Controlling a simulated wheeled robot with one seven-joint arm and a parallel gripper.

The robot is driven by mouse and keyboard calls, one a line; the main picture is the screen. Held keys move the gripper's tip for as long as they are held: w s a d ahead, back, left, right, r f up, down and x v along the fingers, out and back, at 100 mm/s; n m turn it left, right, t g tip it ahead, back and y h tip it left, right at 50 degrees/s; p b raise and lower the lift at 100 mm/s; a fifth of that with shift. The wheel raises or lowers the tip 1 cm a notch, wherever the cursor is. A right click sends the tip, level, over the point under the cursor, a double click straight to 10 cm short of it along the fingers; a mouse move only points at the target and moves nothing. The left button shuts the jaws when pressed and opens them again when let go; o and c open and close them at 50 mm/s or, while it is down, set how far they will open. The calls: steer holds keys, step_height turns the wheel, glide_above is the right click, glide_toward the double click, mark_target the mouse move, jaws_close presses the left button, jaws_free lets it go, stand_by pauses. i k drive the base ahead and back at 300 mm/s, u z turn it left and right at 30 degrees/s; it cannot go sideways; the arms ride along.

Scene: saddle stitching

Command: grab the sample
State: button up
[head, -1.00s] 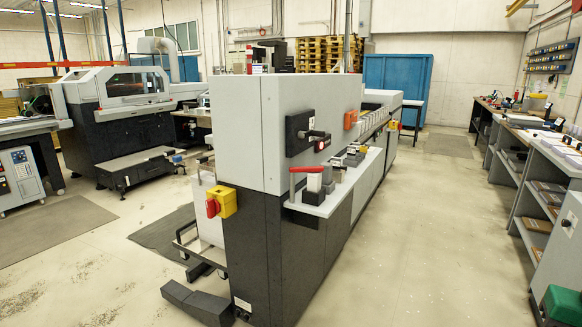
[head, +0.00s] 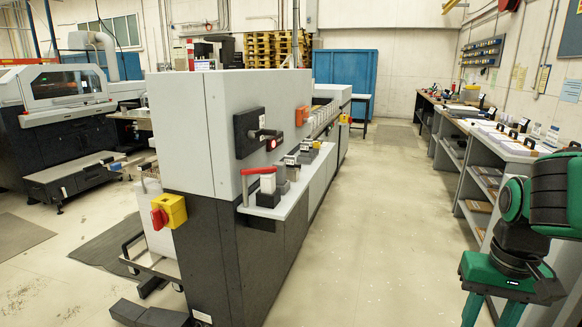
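I cannot make out which thing is the sample; nothing in view is clearly marked as one. White paper stacks (head: 490,133) lie on the bench along the right wall, too small to tell apart. My gripper (head: 492,314) hangs at the lower right, pointing down, in front of the right-hand shelves. Its two green fingers stand apart with a gap between them, and I see nothing held there. The fingertips are cut off by the bottom edge.
A long grey stitching machine (head: 205,130) fills the middle, with a red-handled part (head: 258,171) on its side ledge. A shelved grey bench (head: 475,165) runs along the right wall. The aisle floor (head: 370,200) between them is clear. A blue partition (head: 345,80) stands at the back.

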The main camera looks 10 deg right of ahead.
mark_target(290, 160)
steer(key=z, duration=1.25)
steer(key=i, duration=2.85)
steer(key=u, duration=1.15)
